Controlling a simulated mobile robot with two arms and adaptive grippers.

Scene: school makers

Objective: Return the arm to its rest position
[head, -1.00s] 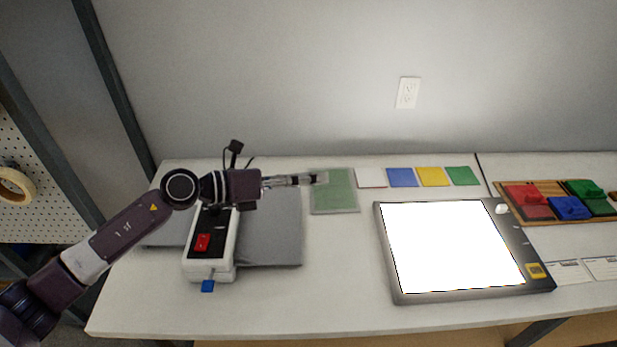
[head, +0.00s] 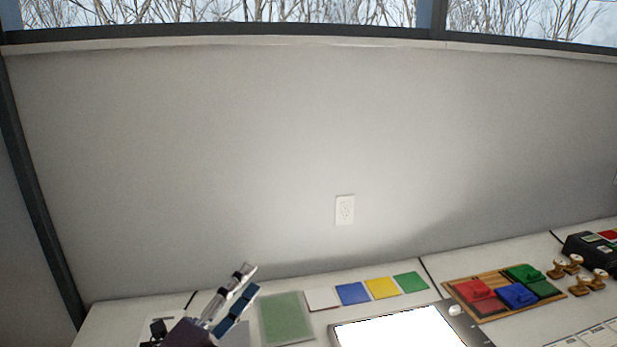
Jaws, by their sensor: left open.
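My left gripper (head: 243,279) shows at the bottom left of the head view, its fingers pointing up and to the right. It is open, with a gap between the two fingers and nothing held. It stands just left of a green mat (head: 286,318) on the white table. My left arm below the wrist is cut off by the lower picture edge. My right gripper is not in view.
A bright light pad (head: 400,331) lies at the bottom centre. White, blue (head: 352,293), yellow and green squares line the back. A wooden tray (head: 492,311) holds red, blue and green blocks. Wooden-handled stamps (head: 565,267) and a black box (head: 592,252) stand at right.

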